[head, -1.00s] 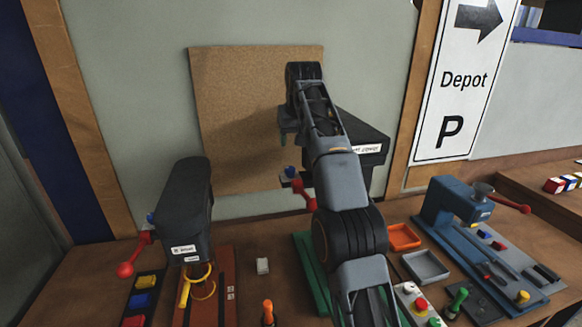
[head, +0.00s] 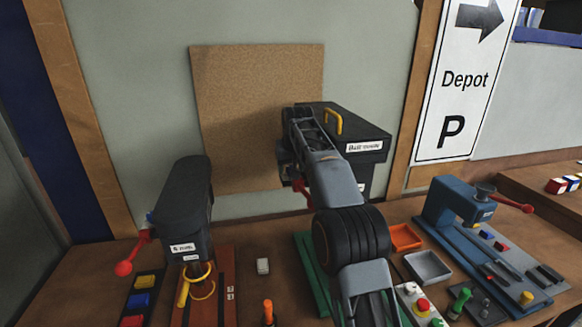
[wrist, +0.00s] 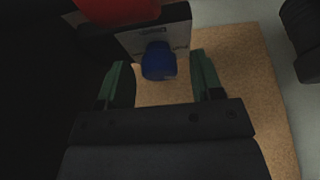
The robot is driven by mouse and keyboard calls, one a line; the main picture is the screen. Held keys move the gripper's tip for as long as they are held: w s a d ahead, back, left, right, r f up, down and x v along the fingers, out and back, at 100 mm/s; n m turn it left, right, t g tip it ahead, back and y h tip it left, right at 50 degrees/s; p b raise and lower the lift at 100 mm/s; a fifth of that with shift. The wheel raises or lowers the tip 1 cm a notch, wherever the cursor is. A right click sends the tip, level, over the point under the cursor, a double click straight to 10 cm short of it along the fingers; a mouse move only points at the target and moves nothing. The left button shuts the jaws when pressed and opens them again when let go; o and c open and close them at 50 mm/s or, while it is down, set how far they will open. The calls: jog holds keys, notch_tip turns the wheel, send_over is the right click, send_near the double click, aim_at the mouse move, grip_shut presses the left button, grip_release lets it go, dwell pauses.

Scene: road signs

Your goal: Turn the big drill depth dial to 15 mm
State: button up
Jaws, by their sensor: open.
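The larger black drill head (head: 345,118), with a yellow handle on top and a white label, stands at the back, partly behind my arm. In the wrist view a blue knob (wrist: 158,62) sticks out below a pale plate (wrist: 155,38) with a dark marking too small to read. My gripper (wrist: 158,68) is open, with one green finger on each side of the knob. Gaps show between the fingers and the knob, so it is not gripped. In the head view my arm hides the knob and the fingers.
A smaller black drill (head: 183,210) with a red lever stands left. Orange (head: 405,237) and grey (head: 428,266) trays and a blue machine (head: 455,205) lie right. A cork board (head: 240,120) hangs behind.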

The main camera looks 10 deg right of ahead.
jog(key=c, duration=0.9)
jog(key=shift+r, duration=0.1)
jog(key=shift+a+m+h+p, duration=0.1)
jog(key=shift+m+h+p, duration=0.45)
jog(key=shift+m, duration=0.55)
jog(key=m+h, duration=0.1)
jog(key=m, duration=0.2)
jog(key=shift+w+m+g+h, duration=0.1)
jog(key=shift+m+g+h, duration=0.45)
jog(key=shift+m, duration=1.25)
